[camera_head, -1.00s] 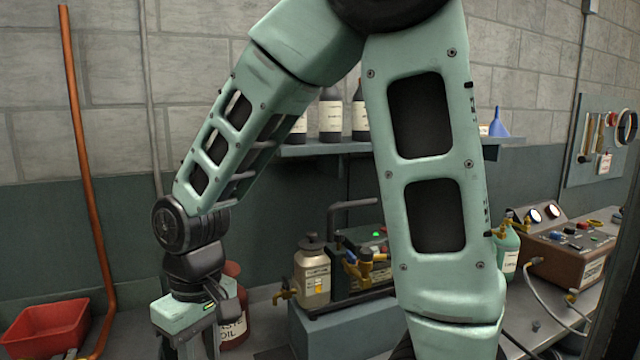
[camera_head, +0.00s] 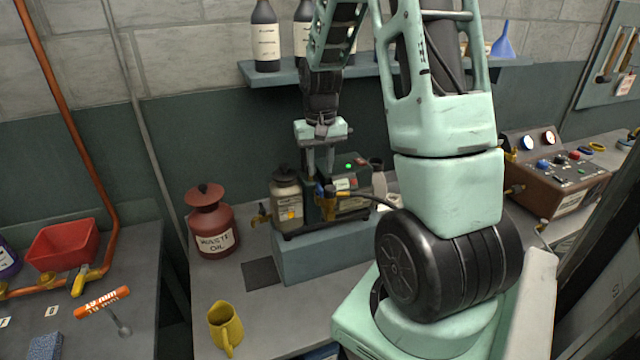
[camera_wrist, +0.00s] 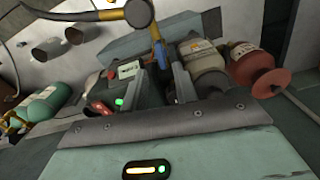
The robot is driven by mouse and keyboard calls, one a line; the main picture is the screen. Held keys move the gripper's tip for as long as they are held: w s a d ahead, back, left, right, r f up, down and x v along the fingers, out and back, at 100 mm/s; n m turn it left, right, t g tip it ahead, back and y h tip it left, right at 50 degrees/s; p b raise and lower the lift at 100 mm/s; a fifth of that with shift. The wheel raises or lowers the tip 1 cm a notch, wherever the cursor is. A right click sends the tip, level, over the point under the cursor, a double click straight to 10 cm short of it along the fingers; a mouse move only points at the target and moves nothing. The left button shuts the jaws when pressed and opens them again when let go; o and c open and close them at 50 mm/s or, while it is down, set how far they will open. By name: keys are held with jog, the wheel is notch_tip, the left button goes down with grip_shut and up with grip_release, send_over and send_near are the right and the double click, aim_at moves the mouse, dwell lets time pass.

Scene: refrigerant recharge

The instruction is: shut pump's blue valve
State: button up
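The pump (camera_head: 350,207) is a dark unit with a green light, standing on a blue-grey block. Its blue valve (camera_head: 328,189) sits on brass fittings at the pump's front; the blue part also shows in the wrist view (camera_wrist: 162,56). My gripper (camera_head: 320,172) points down just above and behind the valve, its two fingers apart. In the wrist view, my gripper (camera_wrist: 165,72) has a finger on either side of the blue part, with a gap between them. I cannot tell whether either finger touches it. The pump's green light also shows in the wrist view (camera_wrist: 119,101).
A beige bottle (camera_head: 287,200) stands close to the left of the pump. A red waste oil can (camera_head: 211,222) is further left, and a yellow jug (camera_head: 226,326) is in front. A shelf (camera_head: 285,73) with bottles hangs behind my arm. A gauge box (camera_head: 565,175) is on the right.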

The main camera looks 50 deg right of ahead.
aim_at(319, 187)
notch_tip(319, 187, down, 6)
jog(key=b, duration=0.4)
jog(key=shift+r, duration=0.15)
jog(key=shift+w+r+p, duration=0.1)
jog(key=shift+r+p, duration=0.2)
jog(key=shift+a+f, duration=0.1)
grip_shut()
dwell(0.6)
dwell(0.5)
